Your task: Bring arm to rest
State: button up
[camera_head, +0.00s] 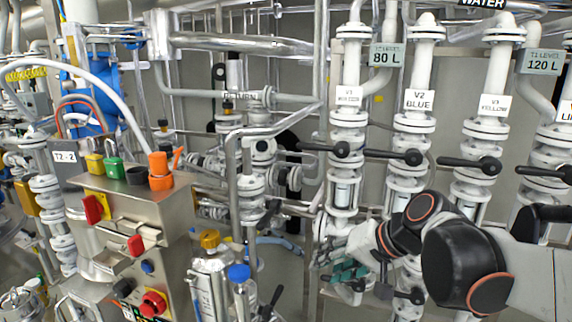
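My arm (465,265), white and black with orange rings, reaches in from the lower right. It passes in front of the lower parts of the valve columns. My gripper (345,270), with grey and teal parts, is at the arm's left end, low in front of the V1 column (348,150). It is small and blends with the pipes behind it. I cannot tell whether its fingers are open or shut, whether it holds anything, or whether it touches the pipework.
White columns V2 BLUE (415,120) and V3 YELLOW (490,125) have black handles sticking out left. A steel control box (165,235) with red switches stands at left. Pipes crowd the background.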

jog(key=s+d+f+n+t+h, duration=0.1)
jog(key=s+d+f+h, duration=0.3)
jog(key=s+d, duration=0.6)
jog(key=s+n+h, duration=0.1)
jog(key=s+h, duration=0.1)
jog(key=s, duration=0.3)
jog(key=shift+s+d+f+n+t+h, duration=0.2)
jog(key=shift+n+t+h, duration=0.1)
jog(key=shift+n+h, duration=0.1)
